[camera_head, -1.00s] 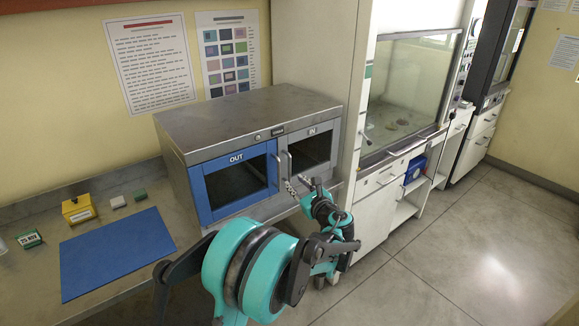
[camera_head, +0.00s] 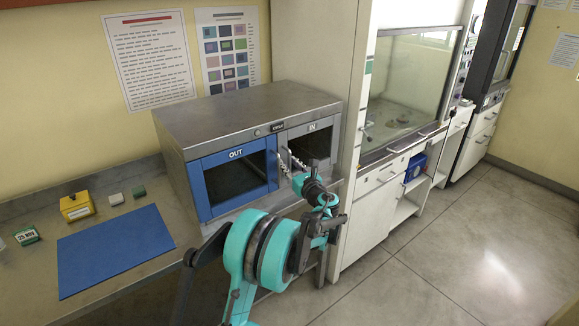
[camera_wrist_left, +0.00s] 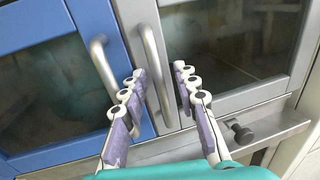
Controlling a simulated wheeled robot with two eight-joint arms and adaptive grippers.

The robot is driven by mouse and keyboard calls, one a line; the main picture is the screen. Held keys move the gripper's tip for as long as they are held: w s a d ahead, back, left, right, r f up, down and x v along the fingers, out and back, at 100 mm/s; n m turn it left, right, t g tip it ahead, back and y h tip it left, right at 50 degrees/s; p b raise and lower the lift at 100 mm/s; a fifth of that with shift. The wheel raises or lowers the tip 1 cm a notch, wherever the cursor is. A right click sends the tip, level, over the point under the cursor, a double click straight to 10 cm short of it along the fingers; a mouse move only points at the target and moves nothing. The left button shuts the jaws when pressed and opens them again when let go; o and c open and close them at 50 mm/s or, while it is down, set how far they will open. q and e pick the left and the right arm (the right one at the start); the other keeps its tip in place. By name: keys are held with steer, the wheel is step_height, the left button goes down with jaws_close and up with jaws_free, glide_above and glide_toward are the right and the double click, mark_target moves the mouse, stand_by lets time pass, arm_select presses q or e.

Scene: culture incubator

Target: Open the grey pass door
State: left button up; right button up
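The grey pass door (camera_head: 316,126), marked IN, is the right door of a metal pass box; it looks shut. In the left wrist view the grey door (camera_wrist_left: 225,99) has a dark window and an upright bar handle (camera_wrist_left: 152,62) at its left edge. My left gripper (camera_head: 288,160) is in front of the doors. In the left wrist view its fingers (camera_wrist_left: 160,74) are open, with the grey handle between them; I cannot tell whether they touch it. My right gripper is not in view.
The blue OUT door (camera_head: 233,174) is shut just left of it; its handle (camera_wrist_left: 103,64) stands close outside my left finger. A dark knob (camera_wrist_left: 241,133) sticks out below the grey door. A blue mat (camera_head: 115,250) and small boxes lie on the left bench.

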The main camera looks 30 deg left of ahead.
arm_select(q)
jaws_close()
